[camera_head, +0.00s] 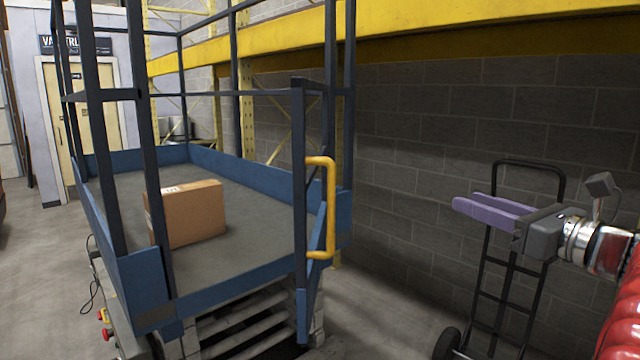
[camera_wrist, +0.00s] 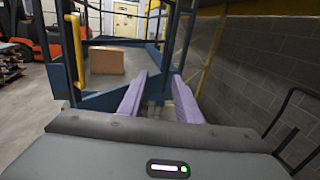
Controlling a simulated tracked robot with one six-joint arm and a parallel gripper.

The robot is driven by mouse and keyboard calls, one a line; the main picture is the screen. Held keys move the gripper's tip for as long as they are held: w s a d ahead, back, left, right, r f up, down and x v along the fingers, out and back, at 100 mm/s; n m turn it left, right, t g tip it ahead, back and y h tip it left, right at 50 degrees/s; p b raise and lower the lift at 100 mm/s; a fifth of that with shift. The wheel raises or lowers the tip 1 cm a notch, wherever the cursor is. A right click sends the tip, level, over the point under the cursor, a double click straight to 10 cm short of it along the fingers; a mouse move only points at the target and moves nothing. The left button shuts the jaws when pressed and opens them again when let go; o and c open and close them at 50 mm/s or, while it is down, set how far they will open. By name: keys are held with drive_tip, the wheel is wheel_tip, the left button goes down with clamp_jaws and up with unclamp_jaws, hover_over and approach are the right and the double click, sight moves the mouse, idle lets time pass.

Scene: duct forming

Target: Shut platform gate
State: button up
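The platform gate (camera_head: 302,190) is a dark-blue barred frame with a blue lower panel and a yellow handle (camera_head: 331,210). It stands swung out from the lift platform (camera_head: 147,318) at its right corner post, leaving the near end open. In the wrist view, the yellow handle (camera_wrist: 77,48) is at upper left, left of my fingers. My gripper (camera_head: 470,201), with two purple fingers, is right of the gate, in the air and clear of the handle. In the wrist view, the fingers of my gripper (camera_wrist: 159,76) are apart with nothing between them.
A cardboard box (camera_head: 187,212) sits on the platform deck. A black hand truck (camera_head: 510,270) stands beside my gripper, near the grey block wall (camera_head: 460,140). Yellow racking (camera_head: 450,35) runs above. Open floor lies between the gate and the hand truck.

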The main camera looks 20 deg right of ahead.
drive_tip(key=shift+s, duration=0.65)
drive_tip(key=shift+c, duration=0.2)
